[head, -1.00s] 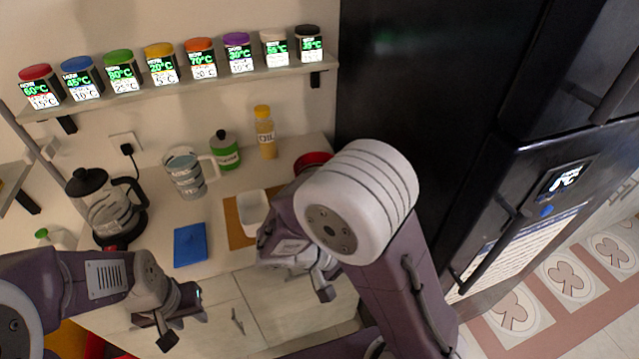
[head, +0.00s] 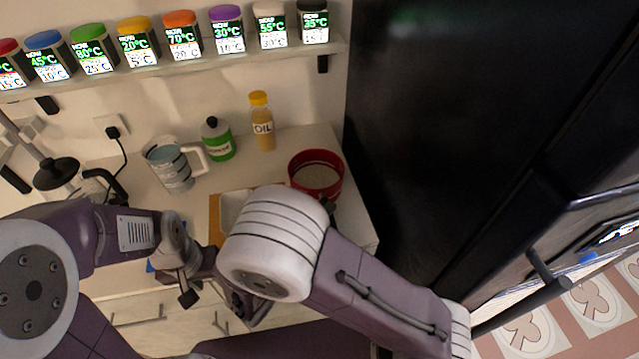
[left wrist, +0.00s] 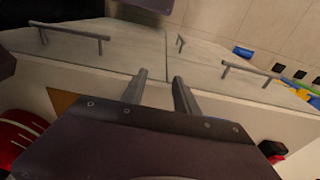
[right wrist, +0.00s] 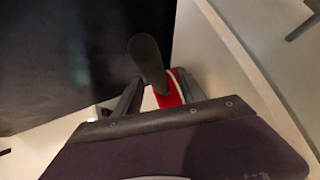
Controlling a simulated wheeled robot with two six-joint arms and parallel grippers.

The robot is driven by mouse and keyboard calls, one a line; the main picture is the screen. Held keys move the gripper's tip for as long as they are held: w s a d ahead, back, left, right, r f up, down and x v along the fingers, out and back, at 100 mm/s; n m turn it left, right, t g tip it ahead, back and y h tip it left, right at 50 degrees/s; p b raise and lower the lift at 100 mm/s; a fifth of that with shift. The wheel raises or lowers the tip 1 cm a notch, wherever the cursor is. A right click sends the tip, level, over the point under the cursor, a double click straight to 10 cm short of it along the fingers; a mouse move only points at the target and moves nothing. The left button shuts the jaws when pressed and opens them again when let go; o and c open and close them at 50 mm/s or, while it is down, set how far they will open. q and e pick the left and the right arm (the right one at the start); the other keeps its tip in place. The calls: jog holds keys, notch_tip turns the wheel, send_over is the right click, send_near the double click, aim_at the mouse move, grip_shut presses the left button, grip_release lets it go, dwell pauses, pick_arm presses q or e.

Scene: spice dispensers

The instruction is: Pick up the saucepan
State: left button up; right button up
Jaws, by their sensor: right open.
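The saucepan (head: 318,178) is red and round with a pale inside. It stands at the counter's right end in the head view, its near edge close to my right arm. In the right wrist view its dark handle (right wrist: 148,60) points up between the open fingers of my right gripper (right wrist: 157,84), with a red part of the pan (right wrist: 172,92) behind it. I cannot tell whether the fingers touch the handle. In the head view my right gripper is mostly hidden by my arm. My left gripper (left wrist: 160,78) is open and empty, in front of the counter.
A white container (head: 233,205) is partly hidden by my arm. A black fridge (head: 440,120) borders the counter's right side. Spice dispensers line the shelf (head: 180,62) above.

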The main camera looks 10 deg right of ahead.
aim_at(323, 201)
jog(key=shift+x, duration=2.4)
jog(key=shift+s, duration=0.1)
grip_shut()
jog(key=shift+r+p, duration=0.1)
jog(key=shift+p, duration=0.2)
